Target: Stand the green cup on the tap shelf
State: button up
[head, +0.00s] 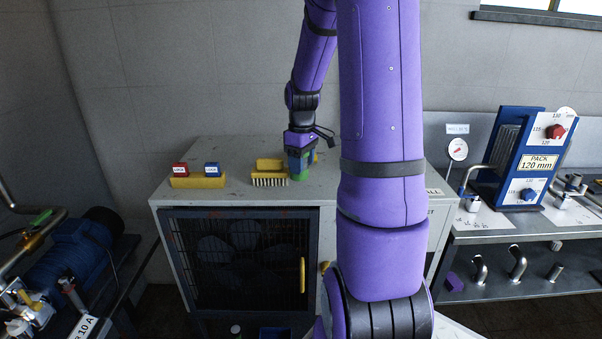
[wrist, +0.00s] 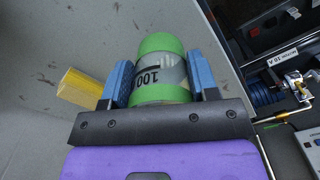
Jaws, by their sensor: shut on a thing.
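The green cup (wrist: 160,43) has green ends and a clear middle marked 100. It sits between the two blue fingers of my gripper (wrist: 159,68) in the wrist view, and the gripper is shut on it. In the head view my gripper (head: 300,160) is over the top of the grey cabinet, and the green cup (head: 300,177) shows low between the fingers, partly hidden. I cannot tell whether the cup touches the cabinet top. A metal shelf with bent spouts (head: 517,263), possibly the tap shelf, is at the right.
The grey cabinet top (head: 225,150) also bears a yellow brush (head: 268,182) beside the gripper and a yellow base with red and blue lock blocks (head: 198,181). A blue-framed panel (head: 508,150) stands on the right bench. A blue motor (head: 75,260) is at the left. My arm hides the cabinet's right part.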

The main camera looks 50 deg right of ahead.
jog(key=shift+w+f, duration=0.1)
jog(key=shift+f, duration=1.65)
jog(key=shift+f, duration=0.15)
jog(key=o, duration=0.9)
